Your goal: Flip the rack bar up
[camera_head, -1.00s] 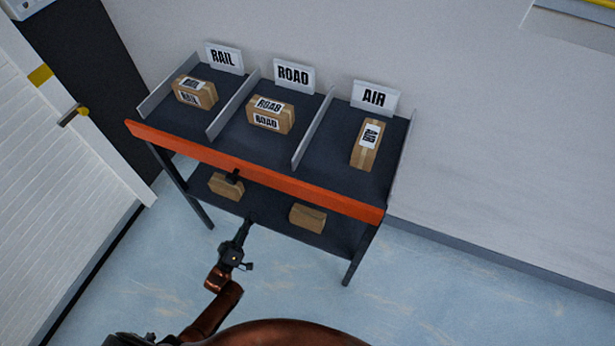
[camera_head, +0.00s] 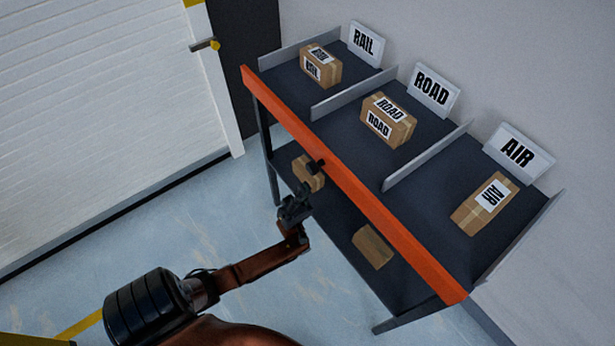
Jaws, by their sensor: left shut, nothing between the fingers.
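The rack bar (camera_head: 365,200) is a long orange bar along the front edge of the rack's upper shelf. The dark rack (camera_head: 340,110) has three lanes on top. My right gripper is not in view.
Labelled cartons lie in the lanes: RAIL (camera_head: 321,67), ROAD (camera_head: 388,120) and AIR (camera_head: 485,204). Two plain cartons, one left (camera_head: 308,174) and one right (camera_head: 372,247), lie on the lower shelf. Open floor (camera_head: 180,225) lies to the left, by a white door (camera_head: 100,110).

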